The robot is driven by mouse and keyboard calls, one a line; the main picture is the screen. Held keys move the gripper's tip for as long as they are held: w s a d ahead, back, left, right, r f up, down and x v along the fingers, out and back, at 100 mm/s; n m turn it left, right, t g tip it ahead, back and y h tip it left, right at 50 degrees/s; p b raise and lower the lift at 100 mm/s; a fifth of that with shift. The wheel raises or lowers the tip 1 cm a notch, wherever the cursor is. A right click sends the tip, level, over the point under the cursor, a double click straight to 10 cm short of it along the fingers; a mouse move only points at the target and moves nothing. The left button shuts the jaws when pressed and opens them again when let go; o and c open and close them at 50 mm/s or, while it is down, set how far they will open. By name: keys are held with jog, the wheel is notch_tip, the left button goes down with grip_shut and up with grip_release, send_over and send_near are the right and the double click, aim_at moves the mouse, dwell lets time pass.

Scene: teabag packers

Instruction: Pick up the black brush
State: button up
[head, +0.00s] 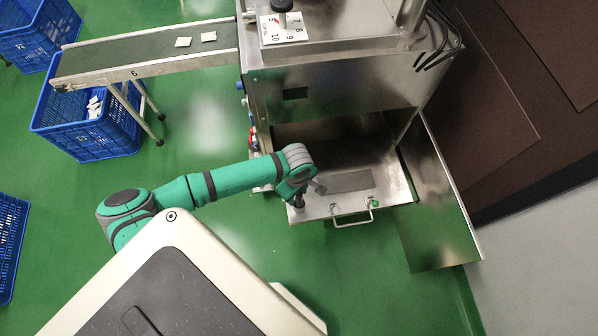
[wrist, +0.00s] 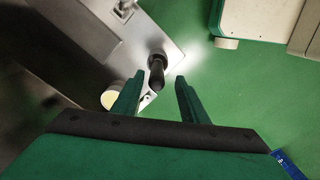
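A dark, rounded, handle-like thing, which looks like the black brush (wrist: 157,68), is at the corner of a metal plate in the wrist view. In the head view a small dark shape, likely the brush (head: 298,201), shows at the front left corner of the machine's metal shelf (head: 325,208). I cannot tell whether it stands or lies. My gripper (wrist: 160,77) is open, with one green finger on each side of the brush in the picture. I see no contact. In the head view my gripper (head: 302,188) is over that shelf corner, its fingers hard to make out.
The steel machine (head: 340,85) rises behind the shelf, with a handle (head: 352,218) on the shelf's front. A conveyor (head: 150,48) carries small packets at upper left. Blue crates (head: 85,140) stand on the green floor. A round cream thing (wrist: 110,98) shows beside the left finger.

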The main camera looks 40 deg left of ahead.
jog(key=shift+w+d+f, duration=0.1)
jog(key=shift+w+f, duration=0.05)
jog(key=shift+f, duration=1.3)
jog(key=shift+w+d+f, duration=0.1)
jog(key=shift+f, duration=1.3)
grip_shut()
